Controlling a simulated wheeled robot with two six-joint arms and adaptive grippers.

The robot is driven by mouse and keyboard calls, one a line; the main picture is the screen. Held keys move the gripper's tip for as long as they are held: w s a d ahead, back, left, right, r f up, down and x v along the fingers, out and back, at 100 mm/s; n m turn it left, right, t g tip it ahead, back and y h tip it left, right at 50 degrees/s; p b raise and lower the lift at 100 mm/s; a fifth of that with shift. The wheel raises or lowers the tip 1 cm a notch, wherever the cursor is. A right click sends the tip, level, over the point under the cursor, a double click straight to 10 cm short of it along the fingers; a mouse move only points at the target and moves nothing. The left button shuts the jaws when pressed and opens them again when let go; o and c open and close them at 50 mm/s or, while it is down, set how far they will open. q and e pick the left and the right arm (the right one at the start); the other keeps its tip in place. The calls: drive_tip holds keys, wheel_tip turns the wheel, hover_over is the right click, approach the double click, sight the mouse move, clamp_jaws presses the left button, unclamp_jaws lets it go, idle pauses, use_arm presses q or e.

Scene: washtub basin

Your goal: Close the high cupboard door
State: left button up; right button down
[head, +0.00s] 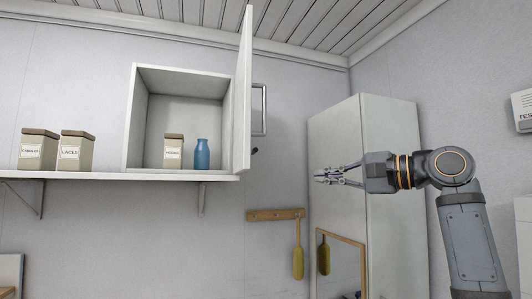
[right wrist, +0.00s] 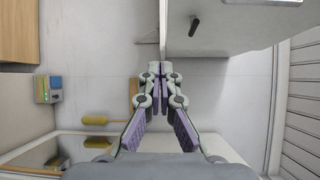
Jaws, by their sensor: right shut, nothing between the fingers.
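The high cupboard (head: 185,77) is a white box on a wall shelf, with its front open. Its white door (head: 243,100) is hinged on the right and swung out towards me, seen almost edge-on. A dark handle (head: 255,150) shows on the door's outer face; it also shows in the right wrist view (right wrist: 194,26), where the door (right wrist: 235,28) fills the upper right. My right gripper (head: 318,176) is shut and empty, to the right of the door and a little below its bottom edge, apart from it. It also shows in the right wrist view (right wrist: 160,72). My left gripper is out of view.
Inside the cupboard stand a labelled canister (head: 174,152) and a blue bottle (head: 202,154). Two canisters (head: 75,150) stand left on the shelf (head: 100,177). A tall white cabinet (head: 385,130) is behind my right gripper. A peg rail (head: 275,214) holds a yellow brush (head: 298,262).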

drive_tip(key=s+a+r+n+g+y, duration=0.1)
drive_tip(key=s+r+n, duration=0.1)
drive_tip(key=s+r, duration=0.5)
drive_tip(key=p, duration=0.6)
approach(250, 150)
drive_tip(key=w+a, duration=0.4)
drive_tip(key=w, duration=0.1)
drive_tip(key=shift+s+a+r+m, duration=0.15)
drive_tip(key=shift+a+m, duration=0.15)
drive_tip(key=shift+a, duration=0.15)
drive_tip(key=shift+d, duration=0.1)
